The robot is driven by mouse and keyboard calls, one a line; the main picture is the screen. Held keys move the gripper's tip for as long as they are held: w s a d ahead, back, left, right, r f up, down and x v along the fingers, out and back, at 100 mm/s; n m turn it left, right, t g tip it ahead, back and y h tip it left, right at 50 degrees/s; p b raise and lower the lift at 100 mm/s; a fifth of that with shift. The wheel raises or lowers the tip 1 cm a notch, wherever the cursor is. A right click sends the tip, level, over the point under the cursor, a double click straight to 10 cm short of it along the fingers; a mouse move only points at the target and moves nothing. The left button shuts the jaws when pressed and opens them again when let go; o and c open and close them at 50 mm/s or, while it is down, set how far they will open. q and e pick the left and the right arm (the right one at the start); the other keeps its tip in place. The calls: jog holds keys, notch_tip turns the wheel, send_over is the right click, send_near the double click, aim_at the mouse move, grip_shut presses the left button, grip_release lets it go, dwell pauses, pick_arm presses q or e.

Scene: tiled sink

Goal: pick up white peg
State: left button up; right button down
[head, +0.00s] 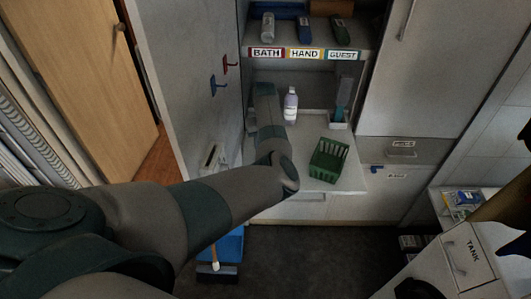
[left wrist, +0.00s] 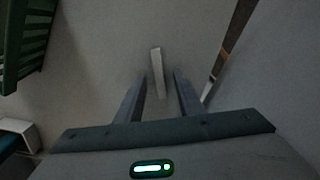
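In the left wrist view, a pale, slim peg (left wrist: 157,72) lies on the grey surface. My left gripper (left wrist: 158,88) is open, with one finger on each side of the peg's near end. A gap shows between the peg and each finger. I cannot tell how far the fingertips are above the surface. In the head view, my left arm reaches into the cabinet alcove and hides the gripper and the peg.
A green basket (head: 328,160) stands on the alcove's counter (head: 346,182); it also shows in the left wrist view (left wrist: 22,40). A pale bottle (head: 290,104) stands behind. A labelled shelf (head: 302,53) is above. Red (head: 226,65) and blue (head: 216,86) hooks are on the left panel.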

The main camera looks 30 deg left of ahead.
dwell(0.4)
pick_arm(q)
grip_shut()
jog(key=shift+r+b, duration=0.5)
jog(key=shift+r, duration=0.1)
notch_tip(320, 180, up, 2)
jog(key=shift+w+r+b, duration=0.1)
jog(key=shift+r+b, duration=0.1)
jog(key=shift+b, duration=0.5)
jog(key=w+d+r+b, duration=0.1)
jog(key=d+r+b, duration=0.3)
jog(key=d+r, duration=0.3)
jog(key=d, duration=0.4)
jog(key=shift+d+r, duration=0.15)
jog(key=shift+d, duration=0.15)
